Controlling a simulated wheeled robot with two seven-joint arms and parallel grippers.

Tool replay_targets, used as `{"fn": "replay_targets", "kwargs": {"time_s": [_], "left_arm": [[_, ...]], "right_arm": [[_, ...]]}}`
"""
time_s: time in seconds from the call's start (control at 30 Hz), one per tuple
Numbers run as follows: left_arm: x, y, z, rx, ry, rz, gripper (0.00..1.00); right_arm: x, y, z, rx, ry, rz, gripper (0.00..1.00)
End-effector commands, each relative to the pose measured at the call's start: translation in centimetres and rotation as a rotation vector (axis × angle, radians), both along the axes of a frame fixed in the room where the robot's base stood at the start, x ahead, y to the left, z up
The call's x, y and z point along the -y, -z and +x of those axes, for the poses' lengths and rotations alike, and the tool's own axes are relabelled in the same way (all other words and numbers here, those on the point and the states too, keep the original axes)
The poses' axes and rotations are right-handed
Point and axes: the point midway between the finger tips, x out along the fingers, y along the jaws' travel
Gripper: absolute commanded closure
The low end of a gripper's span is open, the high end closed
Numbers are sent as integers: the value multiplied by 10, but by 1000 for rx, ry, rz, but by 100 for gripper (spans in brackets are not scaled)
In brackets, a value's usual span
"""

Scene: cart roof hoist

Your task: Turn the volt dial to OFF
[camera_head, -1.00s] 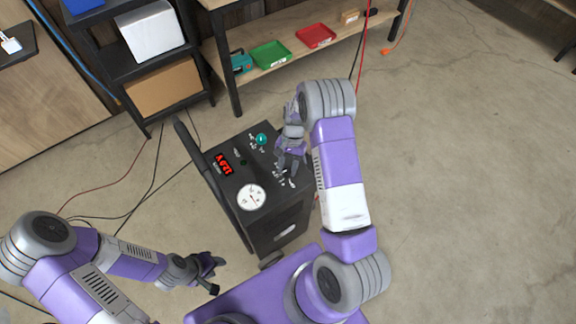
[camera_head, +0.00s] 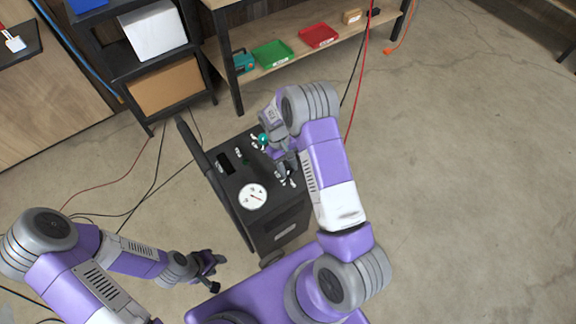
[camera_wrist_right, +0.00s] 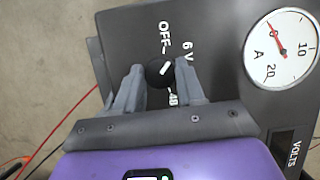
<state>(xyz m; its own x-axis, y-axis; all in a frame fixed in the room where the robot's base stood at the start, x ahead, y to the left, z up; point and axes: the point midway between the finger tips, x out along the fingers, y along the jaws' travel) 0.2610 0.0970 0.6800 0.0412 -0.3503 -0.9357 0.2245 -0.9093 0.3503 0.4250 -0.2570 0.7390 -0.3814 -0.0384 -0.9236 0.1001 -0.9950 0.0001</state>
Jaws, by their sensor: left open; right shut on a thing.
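The volt dial (camera_wrist_right: 160,72) is a round black knob with a white pointer line on the dark top of the cart (camera_head: 280,222). In the right wrist view the printed words OFF and 6 V stand just above it, and a partly hidden number below. The pointer line slants, its upper end toward the OFF and 6 V side. My right gripper (camera_wrist_right: 162,80) has its two grey fingers on either side of the knob, shut on it. In the head view my right gripper (camera_head: 284,166) largely hides the dial. My left gripper (camera_head: 210,273) is open and empty, left of the cart.
A white round gauge (camera_head: 252,196) and a dark display window (camera_head: 226,163) are on the cart top. A teal knob (camera_head: 263,139) is close to my right wrist. A shelf with a green tray (camera_head: 272,54) and red tray (camera_head: 318,36) stands behind. Cables lie on the floor at left.

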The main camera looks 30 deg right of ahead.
Motion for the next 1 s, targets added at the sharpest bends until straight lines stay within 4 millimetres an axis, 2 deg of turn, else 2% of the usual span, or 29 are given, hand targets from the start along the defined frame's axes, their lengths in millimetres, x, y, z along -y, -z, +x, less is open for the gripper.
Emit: {"fn": "replay_targets", "kwargs": {"time_s": [0.2, 0.5, 1.0], "left_arm": [[0, -2, 0, 0, 0, 0, 57], [0, -4, 0, 0, 0, 0, 57], [0, -5, 0, 0, 0, 0, 57]], "right_arm": [[-1, -1, 0, 2, -199, -1, 92], [-3, -1, 0, 3, -402, -1, 92], [-3, 0, 0, 3, -519, -1, 92]]}}
